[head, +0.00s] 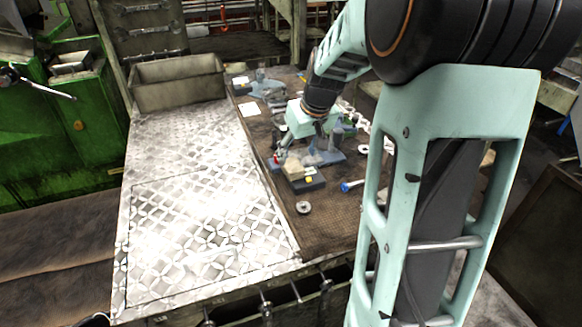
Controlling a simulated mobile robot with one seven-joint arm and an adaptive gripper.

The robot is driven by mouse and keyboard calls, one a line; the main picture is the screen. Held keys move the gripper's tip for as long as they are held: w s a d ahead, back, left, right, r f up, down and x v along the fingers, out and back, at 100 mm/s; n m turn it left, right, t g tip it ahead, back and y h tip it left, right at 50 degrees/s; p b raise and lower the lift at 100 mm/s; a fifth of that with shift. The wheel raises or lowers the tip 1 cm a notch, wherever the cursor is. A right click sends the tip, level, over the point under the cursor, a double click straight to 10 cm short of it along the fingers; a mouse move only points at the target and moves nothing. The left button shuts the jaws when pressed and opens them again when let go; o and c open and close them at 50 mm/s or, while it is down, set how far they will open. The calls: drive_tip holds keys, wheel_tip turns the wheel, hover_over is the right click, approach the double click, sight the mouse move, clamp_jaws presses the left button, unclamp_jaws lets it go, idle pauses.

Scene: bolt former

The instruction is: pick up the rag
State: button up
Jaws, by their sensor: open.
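My gripper (296,153) hangs at the end of my arm over the brown worktable (325,228), its fingers pointing down and open. It is small and partly lost among the clutter. I cannot pick out the rag with certainty. A blue-grey shape (328,157) lies just below and right of the gripper and might be cloth. Another blue-grey shape (267,89) lies farther back on the table. Whether the fingers touch anything cannot be told. My arm hides the table's right part.
A bright patterned metal plate (190,215) fills the left, largely clear. A metal bin (178,82) stands at its far end. A dark block (305,182), a round metal part (303,207) and a blue-ended item (350,186) lie near the gripper. Green machinery (65,130) stands left.

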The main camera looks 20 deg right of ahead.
sight(293, 165)
drive_tip(key=shift+p+x, duration=0.45)
drive_tip(key=shift+x, duration=2.55)
drive_tip(key=shift+w+r, duration=0.1)
drive_tip(key=shift+w, duration=0.05)
drive_tip(key=c, duration=1.1)
drive_tip(key=shift+c, duration=0.2)
drive_tip(key=shift+r, duration=0.15)
